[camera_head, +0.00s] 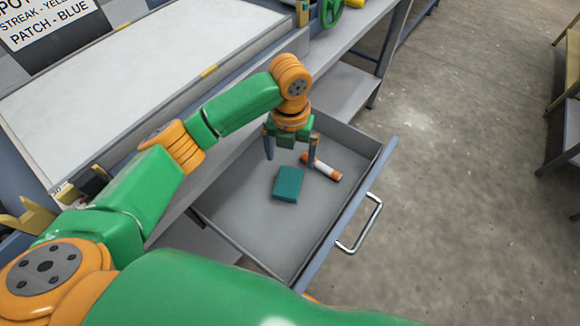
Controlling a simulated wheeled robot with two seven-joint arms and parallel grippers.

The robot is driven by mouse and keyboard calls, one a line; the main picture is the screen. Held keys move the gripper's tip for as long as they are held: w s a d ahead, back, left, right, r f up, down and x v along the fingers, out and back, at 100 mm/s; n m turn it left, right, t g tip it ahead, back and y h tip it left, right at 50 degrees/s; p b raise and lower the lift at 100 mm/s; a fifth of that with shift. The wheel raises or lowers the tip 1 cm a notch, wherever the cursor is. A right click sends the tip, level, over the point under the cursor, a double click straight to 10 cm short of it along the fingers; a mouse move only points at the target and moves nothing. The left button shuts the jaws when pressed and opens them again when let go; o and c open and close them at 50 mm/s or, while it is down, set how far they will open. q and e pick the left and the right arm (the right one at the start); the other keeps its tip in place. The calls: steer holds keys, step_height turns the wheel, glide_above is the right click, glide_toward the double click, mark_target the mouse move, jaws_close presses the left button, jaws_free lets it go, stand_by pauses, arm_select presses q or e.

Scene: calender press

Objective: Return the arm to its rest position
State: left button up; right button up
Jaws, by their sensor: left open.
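My left arm (155,180), green and orange, reaches from the lower left to above an open drawer. My left gripper (291,158) points down over the drawer with its two fingers apart and nothing between them that I can see. A teal block (288,184) lies on the drawer floor just below the gripper. An orange and white cylinder (322,168) lies on the drawer floor beside the right finger; I cannot tell if they touch. My right gripper is not in view.
The grey drawer (240,215) is pulled out, with a metal handle (360,223) on its front. A bench with a pale flat panel (130,75) stands behind it. A green handwheel (331,11) is at the top.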

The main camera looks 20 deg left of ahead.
arm_select(q)
step_height(320, 180, up, 4)
steer(key=shift+r, duration=0.1)
stand_by(0.4)
